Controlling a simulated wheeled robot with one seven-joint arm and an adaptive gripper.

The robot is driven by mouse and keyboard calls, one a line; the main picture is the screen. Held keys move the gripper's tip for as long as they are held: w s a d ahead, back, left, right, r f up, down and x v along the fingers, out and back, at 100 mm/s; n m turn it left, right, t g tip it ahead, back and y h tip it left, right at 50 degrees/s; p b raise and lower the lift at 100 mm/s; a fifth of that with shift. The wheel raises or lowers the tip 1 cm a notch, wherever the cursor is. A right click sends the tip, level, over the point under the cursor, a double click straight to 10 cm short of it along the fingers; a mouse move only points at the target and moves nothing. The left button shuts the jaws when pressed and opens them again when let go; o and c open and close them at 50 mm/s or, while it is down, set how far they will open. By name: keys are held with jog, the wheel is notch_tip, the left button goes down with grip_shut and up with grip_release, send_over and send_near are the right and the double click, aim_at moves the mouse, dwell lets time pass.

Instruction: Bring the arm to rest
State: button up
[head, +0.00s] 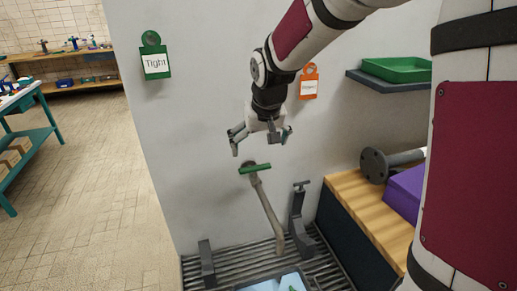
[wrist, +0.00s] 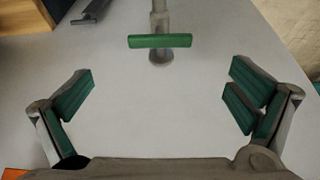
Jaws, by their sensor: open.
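My gripper (head: 262,137) hangs from my arm in front of the grey wall in the head view, with its fingers spread wide and nothing between them. In the wrist view my gripper (wrist: 160,105) shows its two green-padded fingers well apart. A pipe with a green bar handle (head: 255,168) is just below my gripper in the head view, apart from it. The green handle (wrist: 160,41) also shows at the top middle of the wrist view, beyond the fingertips.
A green "Tight" tag (head: 156,64) and an orange tag (head: 309,83) hang on the wall. A shelf holds a green tray (head: 397,69). A wooden bench (head: 368,208) bears a flanged pipe (head: 375,165) and a purple block (head: 404,192). Below is a slatted grate (head: 225,267). Open floor lies left.

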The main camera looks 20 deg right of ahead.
dwell(0.3)
jog(key=s+r, duration=0.4)
jog(key=s, duration=1)
jog(key=s+r, duration=0.4)
jog(key=s, duration=1.1)
jog(key=shift+s+d+r+t, duration=0.2)
jog(key=shift+d+t, duration=0.2)
jog(key=w+r+g, duration=0.2)
jog(key=w+r, duration=0.2)
jog(key=w, duration=0.6)
jog(key=g+p, duration=0.1)
jog(key=g, duration=0.2)
send_over(255, 167)
notch_tip(255, 167, down, 10)
notch_tip(255, 167, down, 14)
jog(key=p, duration=0.2)
jog(key=shift+p, duration=0.4)
